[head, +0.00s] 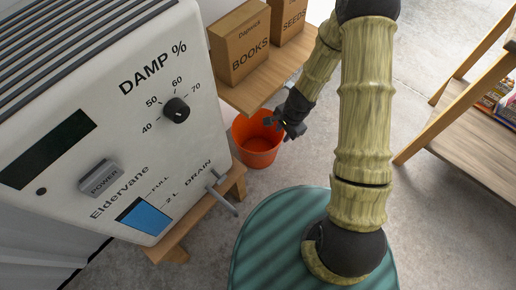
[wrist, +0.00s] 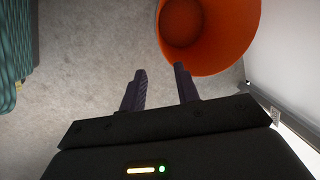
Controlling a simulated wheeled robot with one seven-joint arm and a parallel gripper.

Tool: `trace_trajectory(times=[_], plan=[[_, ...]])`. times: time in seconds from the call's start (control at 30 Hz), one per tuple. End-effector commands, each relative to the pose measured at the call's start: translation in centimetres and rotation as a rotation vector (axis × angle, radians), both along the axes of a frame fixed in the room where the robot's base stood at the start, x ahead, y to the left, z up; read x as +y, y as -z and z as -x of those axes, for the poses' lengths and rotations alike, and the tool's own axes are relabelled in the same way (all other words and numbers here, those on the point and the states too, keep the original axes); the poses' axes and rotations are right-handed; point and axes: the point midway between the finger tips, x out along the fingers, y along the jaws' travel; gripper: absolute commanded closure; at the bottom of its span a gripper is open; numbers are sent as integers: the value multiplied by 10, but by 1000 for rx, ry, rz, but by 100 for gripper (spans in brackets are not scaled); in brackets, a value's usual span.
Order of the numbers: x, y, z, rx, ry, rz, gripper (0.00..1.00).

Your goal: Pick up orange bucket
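The orange bucket (head: 257,143) stands upright on the concrete floor in the head view, between the dehumidifier's stand and the wooden shelf. It looks empty. My gripper (head: 275,122) is above the bucket's right side, covering part of its rim. In the wrist view the bucket (wrist: 222,38) is at the top right, cut off by the frame edge. My gripper's two dark fingers (wrist: 159,80) are spread with a gap between them and nothing held. The right fingertip overlaps or lies close to the bucket's near rim; I cannot tell whether it touches.
A large white dehumidifier (head: 110,120) sits on a wooden stand (head: 190,225) to the left. A low wooden shelf (head: 262,82) with cardboard boxes (head: 238,45) is behind the bucket. A wooden rack (head: 470,100) stands at the right. Bare floor (head: 430,210) lies between.

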Motion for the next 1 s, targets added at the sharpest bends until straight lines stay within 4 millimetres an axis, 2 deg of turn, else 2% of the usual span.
trace_trajectory(times=[0.37,1.0], plan=[[0,4,0,1,1,1,68],[18,100,-4,1,-3,0,68]])
